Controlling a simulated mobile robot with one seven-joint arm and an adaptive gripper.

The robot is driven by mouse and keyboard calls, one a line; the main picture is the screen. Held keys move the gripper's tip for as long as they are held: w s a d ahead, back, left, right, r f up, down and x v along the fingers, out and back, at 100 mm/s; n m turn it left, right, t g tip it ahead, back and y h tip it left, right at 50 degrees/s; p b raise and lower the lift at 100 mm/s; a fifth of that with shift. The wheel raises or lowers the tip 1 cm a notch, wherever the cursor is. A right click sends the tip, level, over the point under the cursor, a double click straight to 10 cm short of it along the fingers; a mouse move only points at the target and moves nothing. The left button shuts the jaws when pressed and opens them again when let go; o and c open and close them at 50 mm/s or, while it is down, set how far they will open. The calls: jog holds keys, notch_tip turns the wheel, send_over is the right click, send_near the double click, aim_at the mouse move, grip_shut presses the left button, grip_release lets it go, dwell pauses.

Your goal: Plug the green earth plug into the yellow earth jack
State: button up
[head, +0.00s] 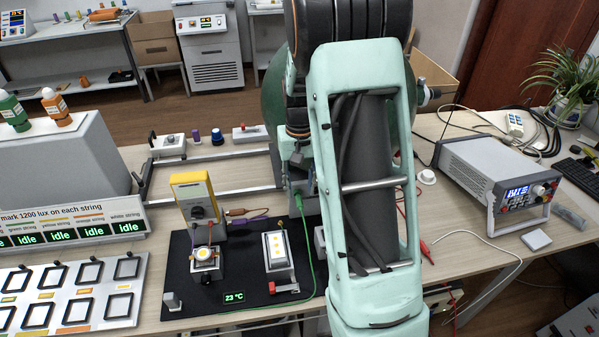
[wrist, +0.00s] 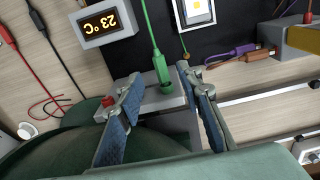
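The green plug (wrist: 161,70) stands at a grey block (wrist: 142,88) in the wrist view, its green cable running up the picture. In the head view the plug (head: 299,203) shows just left of my arm, with the cable curving down over the black mat. My gripper (wrist: 160,79) is open, with one blue-padded finger on each side of the plug and gaps between. In the head view my arm mostly hides the gripper. A small yellow fitting (wrist: 184,56), possibly the earth jack, is right of the plug; it also shows beside the white LED box in the head view (head: 281,223).
A temperature display (wrist: 108,22) lies near the plug. Purple and orange leads (wrist: 235,52) lie close by. A power supply (head: 500,175) is at right.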

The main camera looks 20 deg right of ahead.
aim_at(300, 202)
jog(key=shift+f, duration=2.4)
jog(key=c, duration=0.8)
grip_shut()
